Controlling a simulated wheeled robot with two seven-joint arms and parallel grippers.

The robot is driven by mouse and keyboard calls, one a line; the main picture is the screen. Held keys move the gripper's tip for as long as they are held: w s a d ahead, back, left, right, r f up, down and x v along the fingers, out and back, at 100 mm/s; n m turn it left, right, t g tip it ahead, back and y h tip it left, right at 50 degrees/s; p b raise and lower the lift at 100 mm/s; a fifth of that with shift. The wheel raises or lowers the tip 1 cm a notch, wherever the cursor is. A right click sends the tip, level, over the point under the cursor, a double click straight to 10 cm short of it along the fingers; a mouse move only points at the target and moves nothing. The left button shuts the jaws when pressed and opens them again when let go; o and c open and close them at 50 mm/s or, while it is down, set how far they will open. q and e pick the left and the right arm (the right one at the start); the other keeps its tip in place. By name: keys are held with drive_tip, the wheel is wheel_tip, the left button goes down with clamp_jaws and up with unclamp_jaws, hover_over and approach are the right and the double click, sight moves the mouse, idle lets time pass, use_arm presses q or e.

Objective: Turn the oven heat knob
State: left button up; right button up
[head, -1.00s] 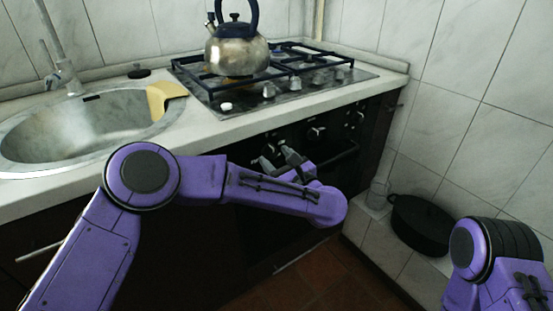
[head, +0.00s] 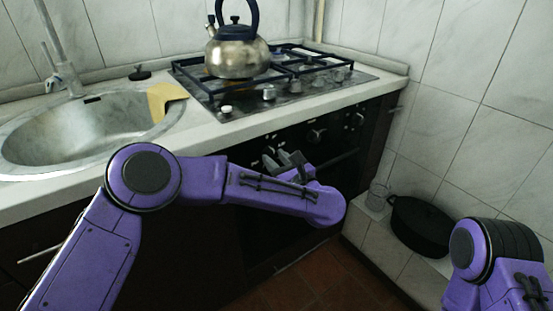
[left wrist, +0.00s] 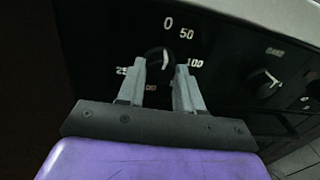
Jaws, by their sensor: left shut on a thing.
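The oven heat knob (left wrist: 160,58) is black with a pale pointer line. It sits on the black oven panel among the printed marks 0, 50 and 100 in the left wrist view. My left gripper (left wrist: 162,72) has its two grey fingers on either side of this knob and is shut on it. In the head view my left gripper (head: 279,160) is at the oven front, and the arm and fingers hide the knob. My right arm shows at the lower right, but its gripper is out of view.
Another black knob (left wrist: 264,84) is to the right on the panel; the head view shows further oven knobs (head: 316,135). Above are the counter edge and the gas hob (head: 300,88) with a kettle (head: 237,55). A black pot (head: 420,226) stands low at the right wall.

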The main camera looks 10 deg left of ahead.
use_arm(q)
drive_tip(key=m+p, duration=0.2)
drive_tip(key=m, duration=0.2)
drive_tip(key=shift+r, duration=0.2)
drive_tip(key=m+p, duration=0.2)
drive_tip(key=m, duration=0.1)
drive_tip(key=shift+m+g, duration=0.3)
drive_tip(key=shift+m, duration=0.1)
drive_tip(key=m+p, duration=0.2)
drive_tip(key=m, duration=0.1)
drive_tip(key=shift+d+f+m+g+p, duration=0.15)
drive_tip(key=shift+m+p, duration=0.2)
drive_tip(key=shift+m, duration=0.5)
drive_tip(key=shift+a+m+g+p, duration=0.15)
drive_tip(key=shift+m+p, duration=0.2)
drive_tip(key=shift+m, duration=0.5)
drive_tip(key=shift+d, duration=0.1)
drive_tip(key=o, duration=1)
drive_tip(key=shift+o, duration=0.2)
